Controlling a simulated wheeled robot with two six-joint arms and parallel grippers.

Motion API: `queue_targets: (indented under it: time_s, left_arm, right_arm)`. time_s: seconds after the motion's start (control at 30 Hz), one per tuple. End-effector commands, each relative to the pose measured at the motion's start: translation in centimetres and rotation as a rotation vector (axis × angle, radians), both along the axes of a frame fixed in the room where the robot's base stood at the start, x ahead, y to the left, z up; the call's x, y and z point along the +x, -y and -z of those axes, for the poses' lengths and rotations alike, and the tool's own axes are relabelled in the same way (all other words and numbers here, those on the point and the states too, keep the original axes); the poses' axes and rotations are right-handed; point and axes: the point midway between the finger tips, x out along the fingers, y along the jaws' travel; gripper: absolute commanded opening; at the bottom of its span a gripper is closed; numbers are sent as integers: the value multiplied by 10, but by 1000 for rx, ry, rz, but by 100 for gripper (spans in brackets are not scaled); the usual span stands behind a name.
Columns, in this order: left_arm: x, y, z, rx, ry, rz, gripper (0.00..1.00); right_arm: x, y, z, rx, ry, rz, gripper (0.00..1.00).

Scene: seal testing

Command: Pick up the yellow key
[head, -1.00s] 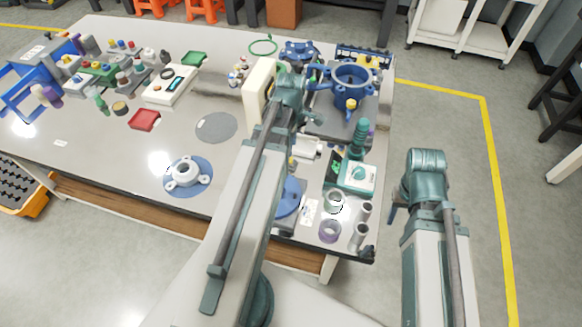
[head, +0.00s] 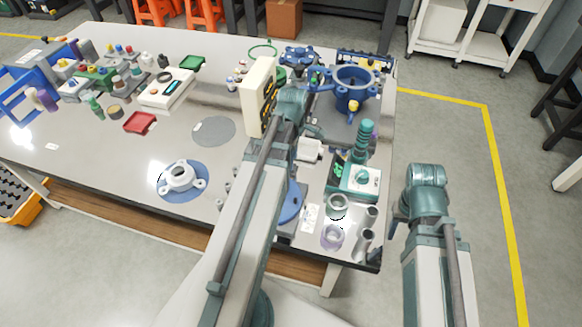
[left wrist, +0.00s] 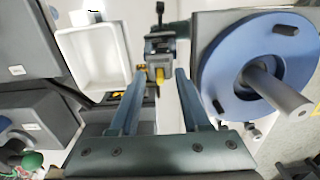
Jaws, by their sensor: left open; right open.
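A small yellow piece (left wrist: 160,77) shows in the left wrist view on a dark device (left wrist: 160,47), between my finger lines. It looks like the yellow key, but it is too small to be sure. My left gripper (left wrist: 160,73) is open, its two blue fingers apart with nothing held between them. The fingers point toward the dark device; I cannot tell the remaining distance. In the head view my left wrist hides most of this spot. My right gripper (head: 397,215) is open, mostly hidden beside its wrist, off the table's right edge.
A blue disc with a grey shaft (left wrist: 262,62) is close on the right in the left wrist view, and a white tray (left wrist: 92,56) on the left. In the head view, a cream panel (head: 258,95) and a blue vessel (head: 355,88) flank my left wrist.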

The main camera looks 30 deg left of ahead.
Motion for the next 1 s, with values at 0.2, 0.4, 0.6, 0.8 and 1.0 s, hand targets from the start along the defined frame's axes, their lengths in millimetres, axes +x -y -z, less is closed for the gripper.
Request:
queue_targets:
  time_s: [0.2,0.4,0.6,0.8,1.0]
  left_arm:
    - [0,0,-1,0,0,0,20]
    - [0,0,-1,0,0,0,0]
    - [0,0,-1,0,0,0,0]
    - [0,0,-1,0,0,0,0]
    - [0,0,-11,0,0,0,0]
  right_arm:
    - [0,0,-1,0,0,0,50]
    - [0,0,-1,0,0,0,50]
    - [0,0,-1,0,0,0,50]
    - [0,0,-1,0,0,0,50]
    - [0,0,-11,0,0,0,50]
